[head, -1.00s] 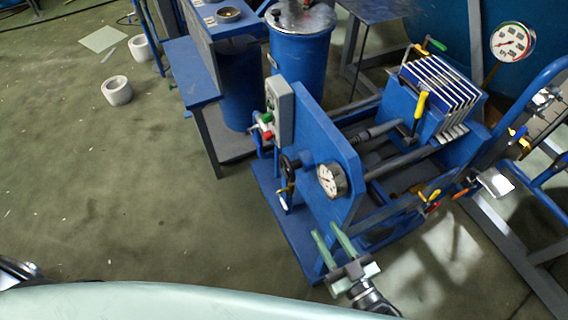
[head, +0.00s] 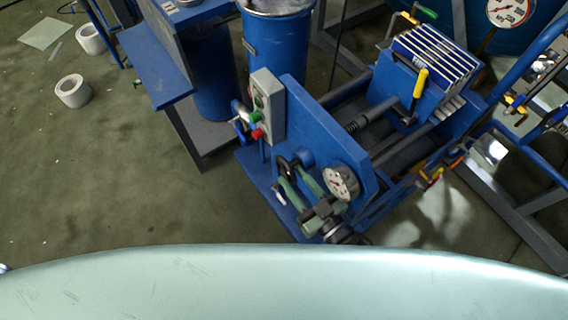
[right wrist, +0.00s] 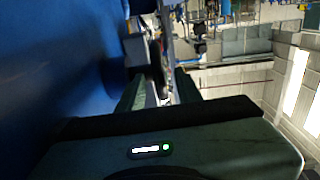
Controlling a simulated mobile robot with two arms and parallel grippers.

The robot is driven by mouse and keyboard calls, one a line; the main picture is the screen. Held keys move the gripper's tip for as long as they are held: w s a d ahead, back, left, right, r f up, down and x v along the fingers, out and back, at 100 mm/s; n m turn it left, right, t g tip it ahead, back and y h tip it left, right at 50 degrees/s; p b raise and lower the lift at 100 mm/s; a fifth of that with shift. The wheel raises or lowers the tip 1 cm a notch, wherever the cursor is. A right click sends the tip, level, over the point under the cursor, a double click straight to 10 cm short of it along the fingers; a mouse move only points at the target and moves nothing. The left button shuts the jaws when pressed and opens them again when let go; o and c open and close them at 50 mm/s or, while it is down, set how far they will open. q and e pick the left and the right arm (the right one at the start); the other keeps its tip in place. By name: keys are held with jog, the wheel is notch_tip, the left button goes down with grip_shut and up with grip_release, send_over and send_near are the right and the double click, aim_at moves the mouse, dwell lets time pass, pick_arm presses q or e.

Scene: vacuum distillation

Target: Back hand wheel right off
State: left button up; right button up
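A small black hand wheel (head: 284,164) sits on the front of the blue press frame (head: 315,130), left of a round white gauge (head: 341,182). My right gripper (head: 291,174) is open, its two green fingers pointing at the wheel from the near side. The fingertips are close to the wheel in the head view, and partly hide it. In the right wrist view, a dark thin rim that looks like the wheel (right wrist: 156,66) shows between the open fingers (right wrist: 158,88). Whether they touch it cannot be told. My left gripper is not in view.
A grey control box (head: 267,101) with green and red buttons is just above the wheel. The filter plate stack (head: 432,62) and a blue drum (head: 278,40) stand behind.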

aim_at(285, 168)
jog(key=x, duration=0.3)
jog(key=shift+w+a, duration=0.2)
jog(key=shift+w, duration=0.1)
jog(key=shift+w+a, duration=0.15)
grip_shut()
jog(key=g+p, duration=0.1)
jog(key=p, duration=0.3)
jog(key=shift+r+h, duration=0.35)
jog(key=shift+h, duration=0.05)
jog(key=shift+f, duration=0.35)
grip_release()
